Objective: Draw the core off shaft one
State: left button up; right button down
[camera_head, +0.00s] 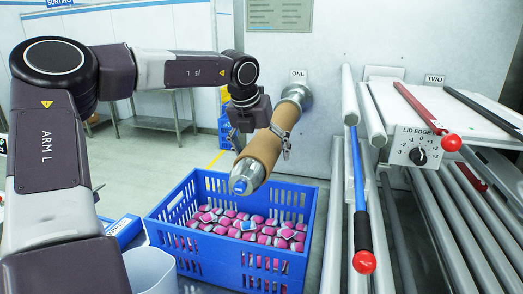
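The core (264,149) is a brown cardboard tube on shaft one, under the label ONE (298,73). Shaft one (246,174) sticks out of the core's near end as a grey tapered nose with a blue tip; its round grey mount (298,95) is on the wall behind. My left gripper (260,143) reaches over the core from above and behind, one finger on each side, close against it. Whether the fingers press on the core cannot be made out. My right gripper is out of view.
A blue crate (215,253) of pink and blue packets stands below the shaft. To the right are a rack of grey rollers (470,230), a blue rod with a red knob (364,262) and a LID EDGE dial (419,156). A white bin (150,270) is at lower left.

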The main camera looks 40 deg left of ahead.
pick_arm(q)
jog(key=shift+a+f, duration=0.1)
jog(key=c, duration=1.7)
jog(key=o, duration=1.1)
jog(key=shift+c, duration=0.2)
jog(key=c, duration=0.9)
